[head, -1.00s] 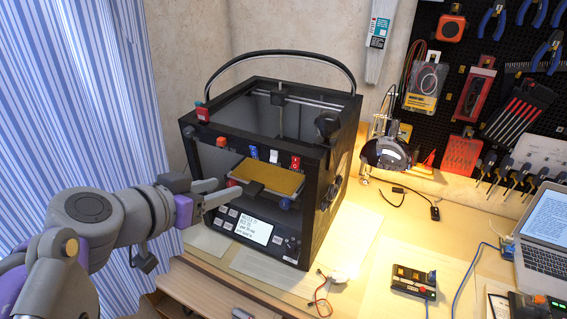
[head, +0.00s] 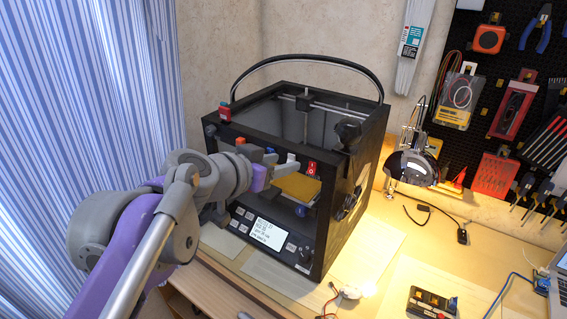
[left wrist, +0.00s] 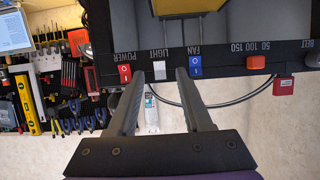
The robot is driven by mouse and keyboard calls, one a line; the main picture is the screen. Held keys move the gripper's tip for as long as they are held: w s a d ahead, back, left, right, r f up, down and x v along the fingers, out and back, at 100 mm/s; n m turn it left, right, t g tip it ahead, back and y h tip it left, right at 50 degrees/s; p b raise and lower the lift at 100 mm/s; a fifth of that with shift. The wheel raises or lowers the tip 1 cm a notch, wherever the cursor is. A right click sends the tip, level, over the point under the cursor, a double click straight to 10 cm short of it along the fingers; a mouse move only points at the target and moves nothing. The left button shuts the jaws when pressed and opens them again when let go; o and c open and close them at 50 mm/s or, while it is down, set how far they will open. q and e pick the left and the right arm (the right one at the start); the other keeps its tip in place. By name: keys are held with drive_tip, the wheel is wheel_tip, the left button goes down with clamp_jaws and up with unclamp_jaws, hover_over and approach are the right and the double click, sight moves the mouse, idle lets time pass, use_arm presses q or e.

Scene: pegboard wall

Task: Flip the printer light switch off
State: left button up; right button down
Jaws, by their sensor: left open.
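The black 3D printer (head: 350,175) stands on the desk with a row of switches on its top front edge. In the head view my left gripper (head: 283,159) is at the switch row and the white switch is not clearly visible.
An orange knob (left wrist: 256,62) and a red block (left wrist: 284,86) lie along the same edge. The yellow print bed (head: 298,187) is below the switches. A lamp (head: 412,168) stands right of the printer. The pegboard (head: 460,130) hangs behind.

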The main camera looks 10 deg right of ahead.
use_arm(q)
drive_tip(key=shift+x, duration=0.85)
clamp_jaws()
